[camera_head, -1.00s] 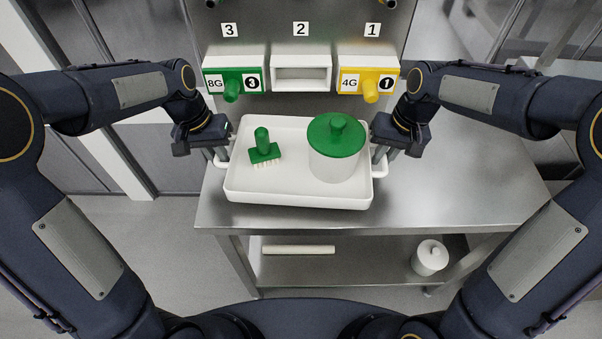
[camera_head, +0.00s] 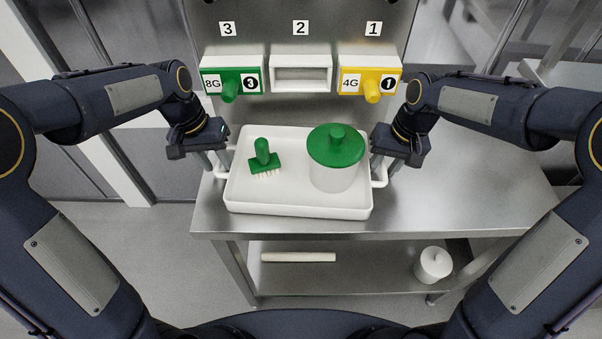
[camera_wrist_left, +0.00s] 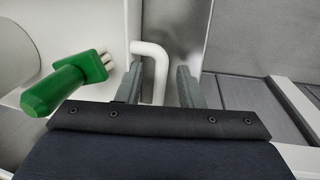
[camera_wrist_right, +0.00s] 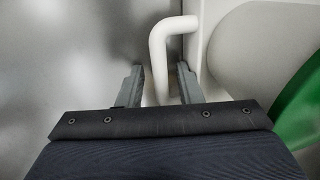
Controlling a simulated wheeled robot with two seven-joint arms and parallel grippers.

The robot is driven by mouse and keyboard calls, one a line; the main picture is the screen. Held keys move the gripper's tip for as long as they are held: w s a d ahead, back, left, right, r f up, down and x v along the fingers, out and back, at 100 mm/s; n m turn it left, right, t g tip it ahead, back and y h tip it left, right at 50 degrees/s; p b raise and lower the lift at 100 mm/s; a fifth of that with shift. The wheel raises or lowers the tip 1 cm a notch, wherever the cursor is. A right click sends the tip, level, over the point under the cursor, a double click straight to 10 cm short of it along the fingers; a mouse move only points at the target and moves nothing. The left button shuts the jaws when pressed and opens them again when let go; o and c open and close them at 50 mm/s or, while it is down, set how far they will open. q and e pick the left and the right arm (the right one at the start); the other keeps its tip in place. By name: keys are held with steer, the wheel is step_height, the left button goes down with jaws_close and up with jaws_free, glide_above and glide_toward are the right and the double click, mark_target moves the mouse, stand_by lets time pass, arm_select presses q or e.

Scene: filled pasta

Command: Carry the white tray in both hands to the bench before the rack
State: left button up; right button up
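The white tray (camera_head: 300,207) sits level over the steel bench (camera_head: 450,205) before the rack and appears to rest on it. A green brush (camera_head: 264,160) and a white tub with a green lid (camera_head: 336,146) stand in it. My left gripper (camera_head: 214,166) is at the tray's left handle, which also shows in the left wrist view (camera_wrist_left: 158,70); its fingers stand open either side of the bar. My right gripper (camera_head: 382,164) is at the right handle, seen in the right wrist view (camera_wrist_right: 160,55); its fingers are also apart around the bar with gaps.
A white bar (camera_head: 298,257) and a white round container (camera_head: 434,264) lie below the bench top. The bench's right side is clear.

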arm_select(q)
step_height(320, 180, up, 10)
steer(key=a, duration=0.2)
arm_select(e)
step_height(320, 180, up, 12)
steer(key=d, duration=0.2)
steer(key=shift+d, duration=0.15)
arm_select(q)
steer(key=shift+a, duration=0.1)
arm_select(e)
steer(key=shift+s+f, duration=0.1)
arm_select(q)
steer(key=a+p, duration=0.1)
steer(key=a, duration=0.5)
arm_select(e)
steer(key=shift+r, duration=0.6)
arm_select(q)
steer(key=shift+r+p, duration=0.55)
steer(key=shift+p, duration=0.2)
arm_select(e)
steer(key=d, duration=0.6)
